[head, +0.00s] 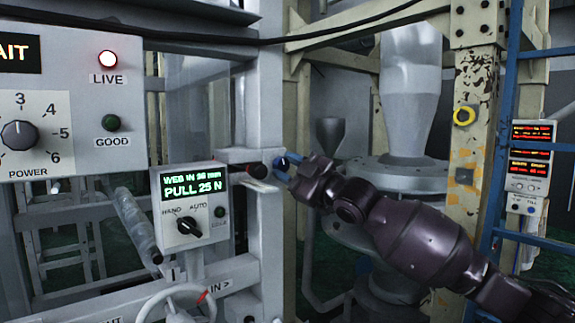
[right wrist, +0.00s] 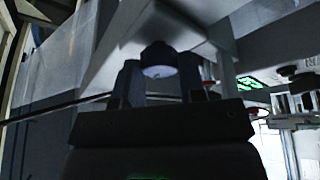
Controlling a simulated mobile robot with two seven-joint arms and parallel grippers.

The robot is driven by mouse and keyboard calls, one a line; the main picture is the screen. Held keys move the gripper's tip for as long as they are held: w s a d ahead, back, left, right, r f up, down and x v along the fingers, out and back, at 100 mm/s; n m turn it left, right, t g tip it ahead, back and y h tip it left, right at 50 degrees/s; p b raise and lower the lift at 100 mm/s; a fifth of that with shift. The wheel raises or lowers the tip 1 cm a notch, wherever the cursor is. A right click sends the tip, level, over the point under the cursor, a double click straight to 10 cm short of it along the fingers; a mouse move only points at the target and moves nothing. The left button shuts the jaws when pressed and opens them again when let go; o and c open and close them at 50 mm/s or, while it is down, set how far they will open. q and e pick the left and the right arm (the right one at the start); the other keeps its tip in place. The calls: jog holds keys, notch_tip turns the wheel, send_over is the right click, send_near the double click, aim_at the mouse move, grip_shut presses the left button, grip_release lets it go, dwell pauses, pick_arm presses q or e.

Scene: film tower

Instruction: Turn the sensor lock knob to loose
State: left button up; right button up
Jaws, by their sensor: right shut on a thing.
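The sensor lock knob (right wrist: 158,58) is a dark round knob under a pale housing in the right wrist view. The two fingers of my right gripper (right wrist: 158,85) stand on either side of it and are shut on it. In the head view my right gripper (head: 284,164) reaches in from the right to the machine's upright, and its fingers mostly hide the knob. I cannot read any loose or locked mark there. My left gripper is not in view.
A handwheel (head: 172,305) is at the bottom. A blue ladder (head: 505,130) and a yellow-ringed post (head: 466,180) stand right.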

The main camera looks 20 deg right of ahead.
jog(key=n, duration=0.1)
jog(key=n+g, duration=0.1)
jog(key=n, duration=0.1)
jog(key=shift+d+r+n, duration=0.1)
jog(key=shift+r+n, duration=0.1)
jog(key=shift+n, duration=0.1)
jog(key=shift+n+g, duration=1)
jog(key=shift+n, duration=1)
jog(key=o, duration=0.9)
jog(key=shift+b+v, duration=1.15)
jog(key=shift+v, duration=4.2)
